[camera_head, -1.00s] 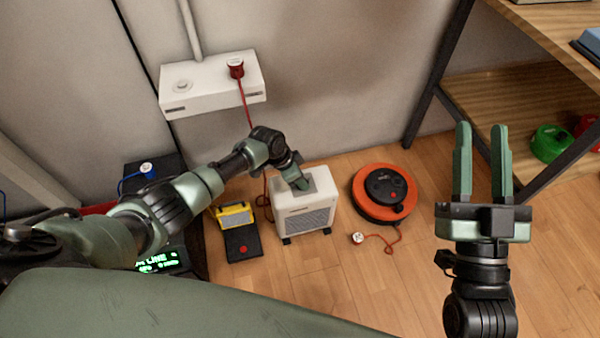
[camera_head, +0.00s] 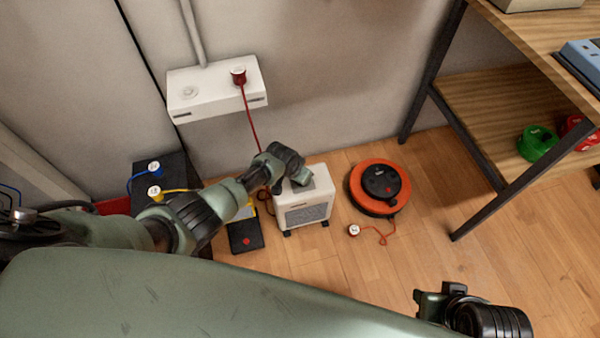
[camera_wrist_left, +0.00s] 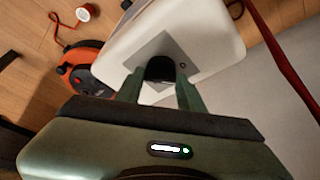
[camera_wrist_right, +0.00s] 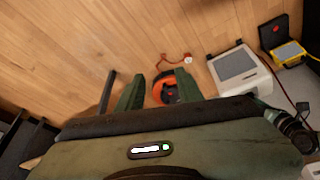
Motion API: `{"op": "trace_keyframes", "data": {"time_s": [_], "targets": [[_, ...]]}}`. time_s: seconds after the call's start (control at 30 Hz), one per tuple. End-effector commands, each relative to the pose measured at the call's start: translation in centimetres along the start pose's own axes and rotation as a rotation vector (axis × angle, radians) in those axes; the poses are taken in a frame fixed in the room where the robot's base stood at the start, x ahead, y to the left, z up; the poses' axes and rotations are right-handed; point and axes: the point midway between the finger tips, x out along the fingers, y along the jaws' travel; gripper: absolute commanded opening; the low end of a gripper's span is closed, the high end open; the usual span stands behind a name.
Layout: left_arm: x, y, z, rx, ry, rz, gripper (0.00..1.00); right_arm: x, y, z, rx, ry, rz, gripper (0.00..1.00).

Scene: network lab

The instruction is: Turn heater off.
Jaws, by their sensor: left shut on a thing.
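The white heater (camera_head: 303,212) stands on the wooden floor by the wall. It has a grey plate on its top, and its grille shows in the right wrist view (camera_wrist_right: 236,66). In the left wrist view, a black knob (camera_wrist_left: 160,68) rises from the grey plate (camera_wrist_left: 184,55). My left gripper (camera_wrist_left: 160,88) is shut on this knob, one finger on each side. The knob's marking is hidden. My right gripper (camera_wrist_right: 159,90) is open and empty, its fingers apart, well away from the heater. In the head view its fingers are out of sight.
A red plug (camera_head: 238,76) with a red cord sits in the white wall socket box (camera_head: 212,104). An orange cable reel (camera_head: 354,182) with a loose plug (camera_head: 353,230) lies right of the heater. A yellow-and-black device is at its left. A shelf (camera_head: 480,118) stands at right.

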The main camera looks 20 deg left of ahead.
Motion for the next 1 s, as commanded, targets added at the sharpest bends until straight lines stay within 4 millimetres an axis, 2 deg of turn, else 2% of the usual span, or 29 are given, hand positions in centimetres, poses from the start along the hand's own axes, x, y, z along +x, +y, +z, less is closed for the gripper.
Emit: {"op": "trace_keyframes", "data": {"time_s": [0.03, 0.5, 1.0], "targets": [[-0.3, 0.2, -0.1, -0.032, -0.001, -0.01, 0.0, -0.7, 0.1, 1.2, 0.002, -0.057, 0.003, 0.36], [0.0, 0.4, -0.1, -0.304, -0.001, -0.124, 0.0, -1.9, 0.1, 0.4, 0.001, -0.044, 0.002, 0.36], [0.1, 0.4, 0.0, -0.374, -0.001, -0.152, 0.0, -2.0, 0.1, 0.3, 0.001, -0.043, 0.002, 0.36]]}}
